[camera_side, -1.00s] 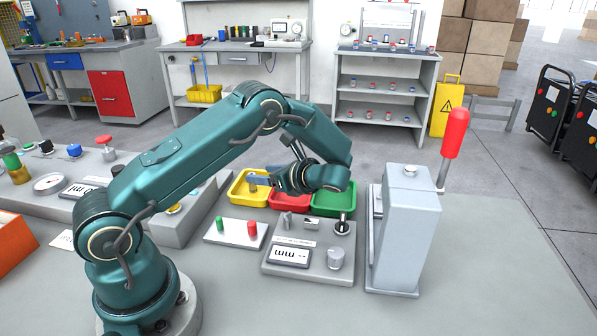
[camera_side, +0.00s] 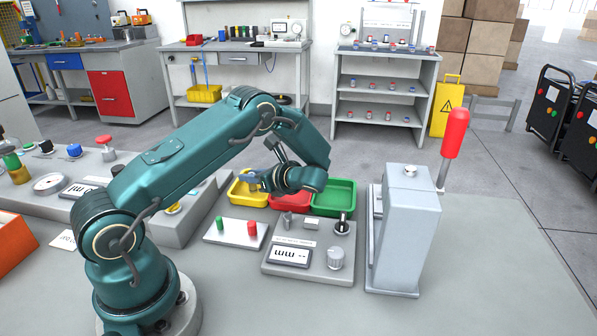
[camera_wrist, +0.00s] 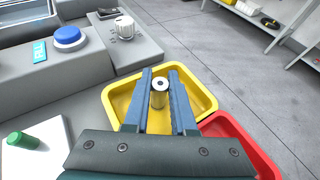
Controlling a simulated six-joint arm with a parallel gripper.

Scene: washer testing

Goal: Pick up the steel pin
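My gripper (camera_wrist: 160,75) is open, with one finger on each side of the pin. I cannot tell whether either finger touches it. In the side view my gripper (camera_side: 254,180) is low over the yellow bin (camera_side: 241,199), and the pin is mostly hidden by the fingers.
A red bin (camera_side: 290,205) and a green bin (camera_side: 345,185) stand right of the yellow one. A white plate (camera_side: 222,237) with green and red pegs, a grey tester (camera_side: 275,262) and a lever press (camera_side: 408,240) are nearer. Grey instrument blocks stand at left.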

